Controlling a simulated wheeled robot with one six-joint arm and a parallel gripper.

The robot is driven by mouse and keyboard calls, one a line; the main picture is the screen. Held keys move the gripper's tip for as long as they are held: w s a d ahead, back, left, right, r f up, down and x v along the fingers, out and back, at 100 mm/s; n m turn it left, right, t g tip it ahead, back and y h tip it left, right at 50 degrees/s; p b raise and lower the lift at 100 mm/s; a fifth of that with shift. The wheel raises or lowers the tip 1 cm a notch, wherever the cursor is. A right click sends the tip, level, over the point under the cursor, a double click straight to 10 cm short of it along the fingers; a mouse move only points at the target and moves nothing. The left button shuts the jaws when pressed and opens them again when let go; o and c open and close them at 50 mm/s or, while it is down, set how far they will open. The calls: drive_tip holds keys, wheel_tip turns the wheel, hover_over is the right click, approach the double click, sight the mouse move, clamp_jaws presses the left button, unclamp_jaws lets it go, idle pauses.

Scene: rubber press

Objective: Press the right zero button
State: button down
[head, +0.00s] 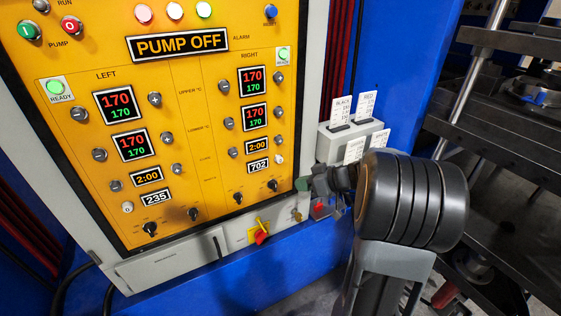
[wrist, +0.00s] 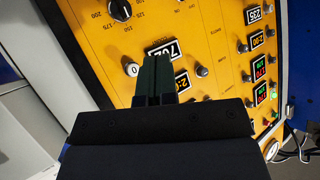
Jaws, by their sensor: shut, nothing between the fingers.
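The right zero button (head: 280,159) is a small white round knob on the yellow panel, just right of the 702 display (head: 258,166). In the wrist view the button (wrist: 132,69) shows a 0 and lies just left of my fingertips, beside the 702 display (wrist: 163,49). My gripper (head: 302,184) is at the panel's right edge, below and right of the button in the head view. In the wrist view my gripper (wrist: 157,62) has its dark green fingers together and empty, with the tips over part of the display. I cannot tell how far they are from the panel.
A similar left zero button (head: 127,207) sits by the 235 display. Black knobs (head: 273,185) stick out below the right zero button. A grey card holder (head: 350,140) stands right of the panel, close to my arm. A red-yellow switch (head: 261,232) is lower down.

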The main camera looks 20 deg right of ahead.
sight(279, 159)
drive_tip(key=w+a+p, duration=0.1)
drive_tip(key=w, duration=0.7)
drive_tip(key=shift+w+p, duration=0.3)
drive_tip(key=shift+p, duration=0.1)
drive_tip(key=shift+w+f+b, duration=0.1)
drive_tip(key=shift+w+b, duration=0.25)
drive_tip(key=shift+b, duration=0.35)
idle(1.5)
drive_tip(key=shift+w+a+b, duration=0.15)
drive_tip(key=shift+w+b, duration=0.3)
drive_tip(key=shift+w, duration=0.45)
idle(1.2)
drive_tip(key=shift+s, duration=0.1)
idle(0.3)
drive_tip(key=shift+s+b, duration=1.1)
drive_tip(key=shift+s, duration=0.05)
